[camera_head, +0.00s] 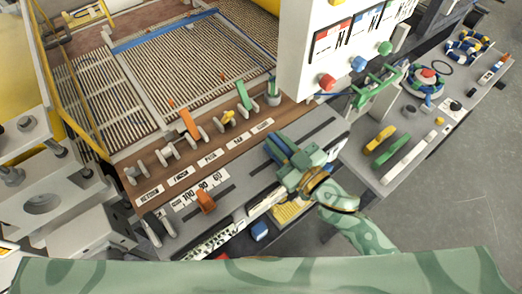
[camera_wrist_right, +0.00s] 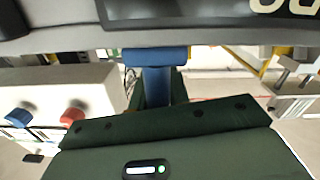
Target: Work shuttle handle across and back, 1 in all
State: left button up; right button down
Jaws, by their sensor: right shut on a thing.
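The blue shuttle handle (camera_head: 279,148) stands at the right part of the grey slotted panel (camera_head: 240,173), near the end of its slot. My right gripper (camera_head: 293,162) is shut on it, with the arm coming from the lower right. In the right wrist view the handle (camera_wrist_right: 155,57) shows as a blue crossbar on a stem, and the stem runs down between the dark green fingers (camera_wrist_right: 155,95). The fingers hide the lower stem. My left gripper is not in view.
An orange slider (camera_head: 205,200) stands by a numbered scale left of the handle. Orange, yellow and green levers (camera_head: 190,124) line the brown panel behind. A white control box (camera_head: 340,50) with coloured knobs rises behind my right gripper. A side table (camera_head: 400,150) holds several loose parts.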

jog(key=w+d, duration=0.3)
jog(key=d, duration=0.1)
jog(key=w+d, duration=0.3)
jog(key=d, duration=0.2)
jog(key=w+d, duration=0.4)
jog(key=d, duration=0.1)
jog(key=shift+w, duration=0.1)
jog(key=shift+w+d+r, duration=0.1)
jog(key=shift+w+d, duration=0.2)
jog(key=shift+d, duration=0.15)
jog(key=shift+r, duration=0.1)
jog(key=c, duration=1.6)
grip_release()
jog(key=shift+o, duration=1.2)
jog(key=shift+w+d, duration=0.1)
jog(key=shift+d, duration=0.1)
jog(key=shift+f, duration=0.2)
